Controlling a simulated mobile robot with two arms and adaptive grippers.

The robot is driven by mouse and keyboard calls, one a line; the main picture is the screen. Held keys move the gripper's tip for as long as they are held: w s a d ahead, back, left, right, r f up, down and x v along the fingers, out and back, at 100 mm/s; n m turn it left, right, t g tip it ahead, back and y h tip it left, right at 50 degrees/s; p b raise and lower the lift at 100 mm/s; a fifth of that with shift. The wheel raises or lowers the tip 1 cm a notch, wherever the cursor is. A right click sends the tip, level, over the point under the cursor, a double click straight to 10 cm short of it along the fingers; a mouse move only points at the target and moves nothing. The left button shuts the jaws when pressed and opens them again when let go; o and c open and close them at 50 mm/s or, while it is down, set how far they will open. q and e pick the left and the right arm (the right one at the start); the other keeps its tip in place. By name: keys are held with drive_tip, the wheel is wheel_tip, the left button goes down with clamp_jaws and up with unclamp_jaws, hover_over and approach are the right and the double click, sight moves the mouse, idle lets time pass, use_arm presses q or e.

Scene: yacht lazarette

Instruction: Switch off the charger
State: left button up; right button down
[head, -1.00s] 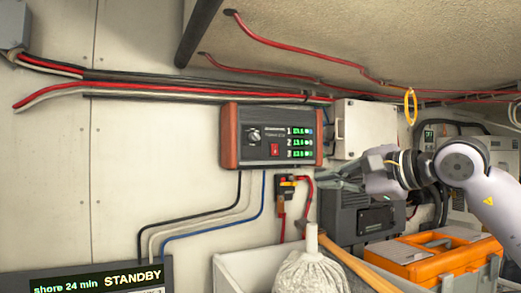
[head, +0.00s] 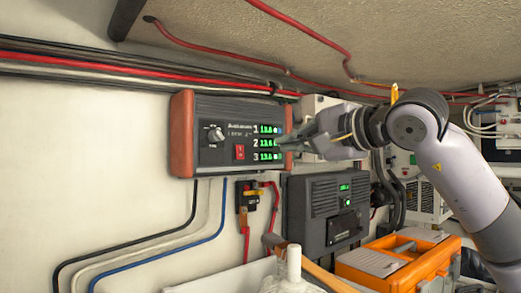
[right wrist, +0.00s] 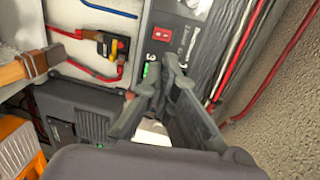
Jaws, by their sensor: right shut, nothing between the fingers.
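The charger (head: 208,156) is a dark box with red-brown end caps on the white wall. Its face has a rotary knob (head: 215,134), a red rocker switch (head: 239,152) and green readouts numbered 1 to 3, all lit. My right gripper (head: 284,143) is shut and empty, in front of the charger's right end, beside the readouts and right of the switch. It hides part of that end. In the right wrist view the gripper fingers (right wrist: 164,72) point toward the charger's face, with the red switch (right wrist: 162,34) beyond their tips. My left gripper is not in view.
Below the charger are cables, a small fuse block (head: 247,200) and a dark grey unit (head: 312,215) with a green display. Red cables run along the wall and sloped ceiling.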

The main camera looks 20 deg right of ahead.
drive_tip(key=p, duration=0.3)
approach(241, 154)
drive_tip(key=p+x, duration=0.3)
drive_tip(key=x, duration=0.3)
drive_tip(key=shift+w+a, duration=0.1)
drive_tip(key=shift+w, duration=0.2)
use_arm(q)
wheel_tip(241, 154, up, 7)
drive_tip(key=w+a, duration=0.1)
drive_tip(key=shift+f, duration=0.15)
use_arm(e)
drive_tip(key=shift+w+f, duration=0.1)
drive_tip(key=shift+w, duration=0.2)
